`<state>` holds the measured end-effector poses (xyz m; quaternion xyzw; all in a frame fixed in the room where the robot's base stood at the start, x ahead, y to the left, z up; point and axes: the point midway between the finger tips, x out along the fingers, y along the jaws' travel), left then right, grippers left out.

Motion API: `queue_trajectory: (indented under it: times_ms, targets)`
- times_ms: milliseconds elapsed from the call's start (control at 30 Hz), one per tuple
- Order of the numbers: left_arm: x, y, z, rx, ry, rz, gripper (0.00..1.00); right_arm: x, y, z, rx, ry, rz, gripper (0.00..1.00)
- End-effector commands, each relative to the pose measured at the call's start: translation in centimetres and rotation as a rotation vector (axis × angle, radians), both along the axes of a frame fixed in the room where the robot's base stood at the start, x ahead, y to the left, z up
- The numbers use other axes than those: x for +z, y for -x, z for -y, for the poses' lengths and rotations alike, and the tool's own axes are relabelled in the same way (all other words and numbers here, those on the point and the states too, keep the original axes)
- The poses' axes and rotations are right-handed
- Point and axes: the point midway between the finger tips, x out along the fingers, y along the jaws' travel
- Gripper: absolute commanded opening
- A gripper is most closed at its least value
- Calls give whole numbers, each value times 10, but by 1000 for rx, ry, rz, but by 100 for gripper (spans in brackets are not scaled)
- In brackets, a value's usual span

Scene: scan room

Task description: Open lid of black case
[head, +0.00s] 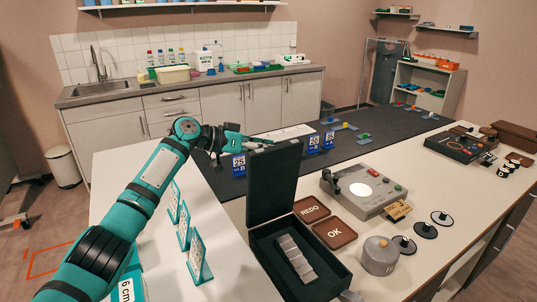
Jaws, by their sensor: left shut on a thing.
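The black case (337,279) stands on the white table with its lid (272,187) raised roughly upright at the back left. A light grey stepped block (295,258) sits inside the case. My left arm reaches in from the left, and my left gripper (262,143) is at the top edge of the lid, shut on it. The exact finger contact is small and partly hidden. My right gripper is not in view.
Brown REDO and OK pads (334,233) lie right of the case. A grey device (362,188) and a round metal pot (380,256) stand further right. Blue number signs (239,165) stand behind the lid. Framed cards (196,256) stand at left, beneath my arm.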

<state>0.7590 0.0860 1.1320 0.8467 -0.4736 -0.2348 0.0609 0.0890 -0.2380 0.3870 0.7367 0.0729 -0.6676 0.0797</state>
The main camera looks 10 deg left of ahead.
Motion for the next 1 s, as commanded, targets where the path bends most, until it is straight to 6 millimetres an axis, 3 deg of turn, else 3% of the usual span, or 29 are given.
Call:
queue_trajectory:
  times_ms: [333,367,400,733,1000]
  targets:
    - [-3,0,-1,0,-6,-3,0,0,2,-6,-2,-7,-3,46]
    - [-3,0,-1,0,-6,-3,14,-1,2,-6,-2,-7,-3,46]
    - [-3,0,-1,0,-4,-3,19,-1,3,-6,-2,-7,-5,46]
    - [0,1,-3,1,-2,0,21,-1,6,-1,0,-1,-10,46]
    - [14,19,-41,3,-4,0,21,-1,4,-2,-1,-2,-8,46]
